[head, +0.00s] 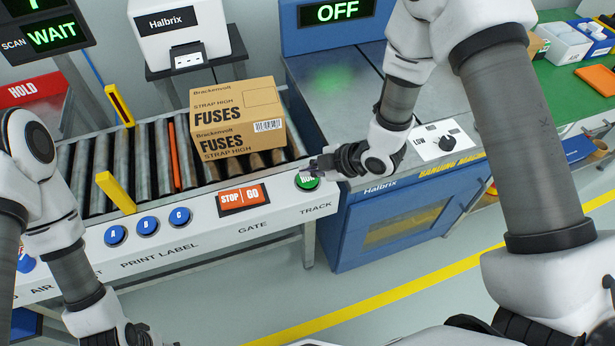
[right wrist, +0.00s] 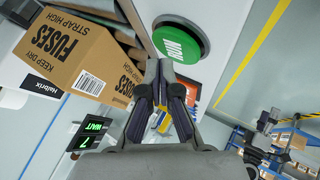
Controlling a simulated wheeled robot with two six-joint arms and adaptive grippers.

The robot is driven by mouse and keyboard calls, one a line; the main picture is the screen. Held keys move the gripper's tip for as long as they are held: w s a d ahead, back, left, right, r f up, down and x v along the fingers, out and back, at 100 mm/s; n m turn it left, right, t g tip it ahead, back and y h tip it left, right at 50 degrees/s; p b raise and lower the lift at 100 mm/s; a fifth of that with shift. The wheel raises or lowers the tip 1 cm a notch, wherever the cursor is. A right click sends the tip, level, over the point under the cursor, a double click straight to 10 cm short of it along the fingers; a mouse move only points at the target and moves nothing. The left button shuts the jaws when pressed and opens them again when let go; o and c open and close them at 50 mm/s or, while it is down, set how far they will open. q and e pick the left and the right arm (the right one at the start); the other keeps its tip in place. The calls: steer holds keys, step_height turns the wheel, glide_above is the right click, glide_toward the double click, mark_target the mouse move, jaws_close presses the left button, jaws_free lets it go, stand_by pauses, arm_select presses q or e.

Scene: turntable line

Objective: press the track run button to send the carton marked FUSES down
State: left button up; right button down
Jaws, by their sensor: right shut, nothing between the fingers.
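The carton marked FUSES (head: 237,118) stands on the roller track near its right end, and its top and side also show in the right wrist view (right wrist: 75,55). The green RUN button (head: 308,184), above the word TRACK, is on the track's white front panel; it shows large in the right wrist view (right wrist: 180,40). My right gripper (head: 308,170) is shut and empty, its fingertips at the button's edge; I cannot tell whether they touch. It partly covers the button in the head view. My left gripper (head: 142,337) is cut off at the bottom edge.
A red and white STOP/GO gate switch (head: 243,197) and several blue print buttons (head: 147,225) sit left of the green button. Yellow posts (head: 116,192) flank the track. A blue Halbrix banding machine (head: 395,225) stands at the right, its display (head: 337,11) reading OFF.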

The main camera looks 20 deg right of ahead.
mark_target(310, 180)
steer(key=shift+f, duration=0.35)
steer(key=shift+f+b, duration=0.5)
stand_by(0.5)
steer(key=shift+r, duration=0.15)
steer(key=shift+r+p, duration=0.8)
steer(key=shift+r, duration=0.05)
step_height(310, 180, up, 5)
steer(key=p, duration=0.4)
